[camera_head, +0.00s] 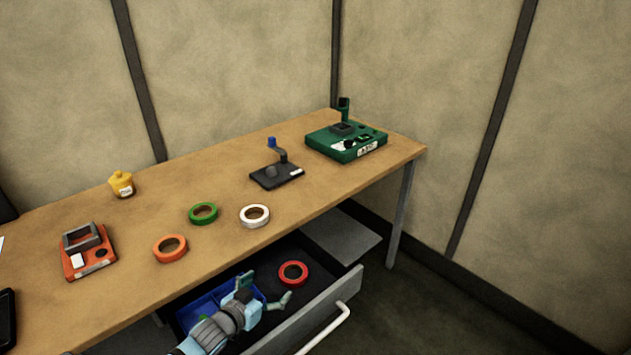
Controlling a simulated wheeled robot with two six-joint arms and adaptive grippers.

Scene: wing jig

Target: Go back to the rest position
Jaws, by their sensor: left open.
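My left gripper (268,291) is at the open drawer below the table's front edge. Its fingers are spread apart, with nothing seen between them. A red tape ring (293,273) lies on the dark drawer floor, a little beyond and right of the fingers, apart from them. A blue tray (196,313) sits in the left of the drawer, partly hidden by my left arm. My right gripper is not in view.
The drawer (335,297) stands open with a white handle (327,331). On the table (215,240) are orange (170,248), green (203,213) and white (255,216) tape rings, a yellow bottle (121,184), a red device (87,251), a black stand (276,176) and a green fixture (346,142).

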